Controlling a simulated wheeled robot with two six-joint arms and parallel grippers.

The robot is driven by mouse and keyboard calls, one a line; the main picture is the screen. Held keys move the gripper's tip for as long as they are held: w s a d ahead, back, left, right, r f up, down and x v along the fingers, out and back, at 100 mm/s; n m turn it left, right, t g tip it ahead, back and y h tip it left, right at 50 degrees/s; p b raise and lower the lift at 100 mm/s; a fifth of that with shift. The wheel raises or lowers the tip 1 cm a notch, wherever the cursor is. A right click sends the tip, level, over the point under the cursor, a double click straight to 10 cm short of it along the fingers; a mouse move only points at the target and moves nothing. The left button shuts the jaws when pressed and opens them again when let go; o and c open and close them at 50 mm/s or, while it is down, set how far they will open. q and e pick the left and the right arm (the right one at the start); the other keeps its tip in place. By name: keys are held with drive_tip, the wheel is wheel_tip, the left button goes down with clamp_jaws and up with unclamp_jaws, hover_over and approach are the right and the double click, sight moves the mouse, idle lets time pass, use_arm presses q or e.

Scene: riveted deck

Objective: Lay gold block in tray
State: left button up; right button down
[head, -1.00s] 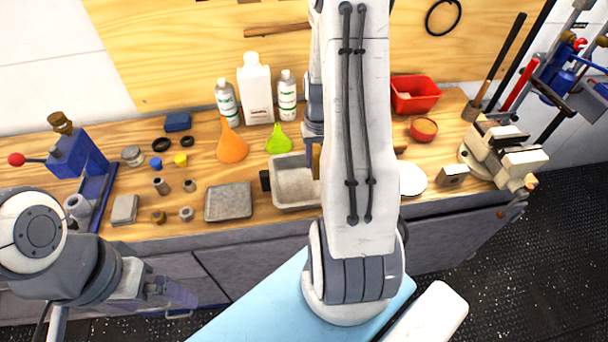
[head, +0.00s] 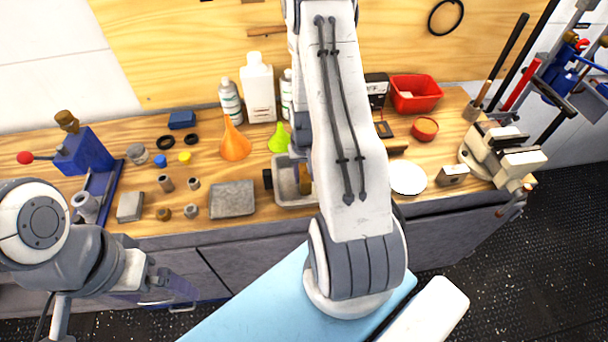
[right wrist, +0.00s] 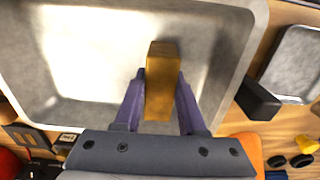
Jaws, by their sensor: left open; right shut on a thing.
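The gold block (right wrist: 162,70) is between the purple fingers of my right gripper (right wrist: 160,92), which is shut on it. A bit of the block (head: 305,181) shows beside my right arm in the head view. Block and fingertips are over the inside of the grey metal tray (right wrist: 253,50); I cannot tell whether the block touches its floor. In the head view the tray (head: 281,196) has a black handle at its left, and my right arm hides its right part. My left gripper (head: 168,293) is open and empty, low in front of the bench.
A shallow grey dish (head: 232,199) lies left of the tray. An orange funnel (head: 235,142) and a green funnel (head: 279,139) stand behind. A white disc (head: 407,178) and a red bin (head: 415,94) are to the right. Small parts lie at the left.

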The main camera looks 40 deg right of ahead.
sight(304, 172)
drive_tip(key=shift+c, duration=2.4)
unclamp_jaws()
drive_tip(key=shift+f, duration=0.15)
wheel_tip(304, 172, up, 12)
drive_tip(key=b, duration=0.1)
drive_tip(key=shift+r+b, duration=0.2)
drive_tip(key=shift+b, duration=0.2)
drive_tip(key=s+a+r+n, duration=0.1)
drive_tip(key=a+r+n, duration=0.2)
drive_tip(key=a, duration=0.6)
drive_tip(key=s+a+r+n, duration=0.1)
drive_tip(key=a+r+n, duration=0.25)
drive_tip(key=a, duration=0.65)
drive_tip(key=s+a+r+n, duration=0.2)
drive_tip(key=s+a+n, duration=0.1)
drive_tip(key=s+a, duration=0.3)
drive_tip(key=s+a+r+n+y, duration=0.1)
drive_tip(key=s+a+r+n, duration=0.1)
drive_tip(key=s+a+n, duration=0.2)
drive_tip(key=s+a, duration=0.2)
drive_tip(key=s, duration=0.2)
drive_tip(key=shift+s, duration=0.25)
